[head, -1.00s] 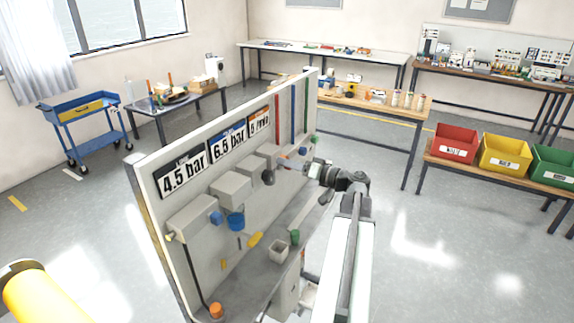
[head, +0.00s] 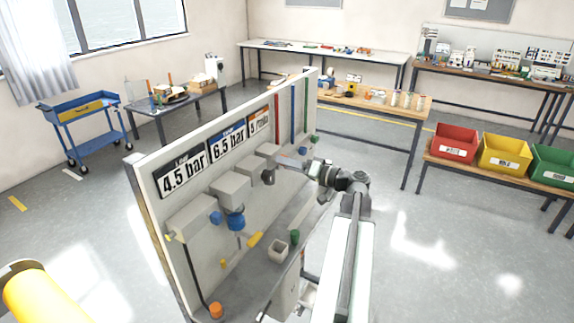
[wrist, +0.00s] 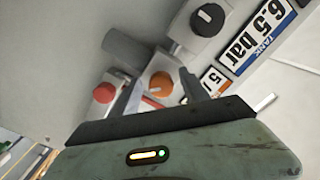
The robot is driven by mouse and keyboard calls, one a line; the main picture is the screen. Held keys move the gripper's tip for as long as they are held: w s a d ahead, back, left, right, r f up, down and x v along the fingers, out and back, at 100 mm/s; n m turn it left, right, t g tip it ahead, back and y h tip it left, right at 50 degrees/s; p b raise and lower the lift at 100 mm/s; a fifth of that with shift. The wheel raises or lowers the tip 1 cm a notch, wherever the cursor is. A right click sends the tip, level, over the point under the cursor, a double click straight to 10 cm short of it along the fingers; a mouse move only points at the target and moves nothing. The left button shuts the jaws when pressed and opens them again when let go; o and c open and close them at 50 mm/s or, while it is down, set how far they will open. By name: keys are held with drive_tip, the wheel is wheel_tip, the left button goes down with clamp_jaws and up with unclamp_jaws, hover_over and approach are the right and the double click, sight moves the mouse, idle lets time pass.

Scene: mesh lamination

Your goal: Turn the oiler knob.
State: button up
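In the wrist view an orange round knob (wrist: 160,84) sits on a grey box, close to the "5" label (wrist: 213,81); I take it as the oiler knob, though the label is partly hidden. My gripper (wrist: 161,76) is open, with one dark finger on each side of the orange knob in the picture. Gaps show between the fingers and the knob; I see no contact. In the head view my gripper (head: 290,161) is at the far end of the upright panel (head: 160,182), and the orange knob is hidden there.
The wrist view shows a red knob (wrist: 103,92) to the left and a black knob (wrist: 208,18) above right, both on neighbouring boxes. The head view shows a blue bowl (head: 236,222) on the panel. Benches and bins stand behind; the floor right of my arm is clear.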

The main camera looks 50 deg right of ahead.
drive_tip(key=v, duration=0.7)
drive_tip(key=shift+s, duration=0.35)
drive_tip(key=shift+d, duration=0.1)
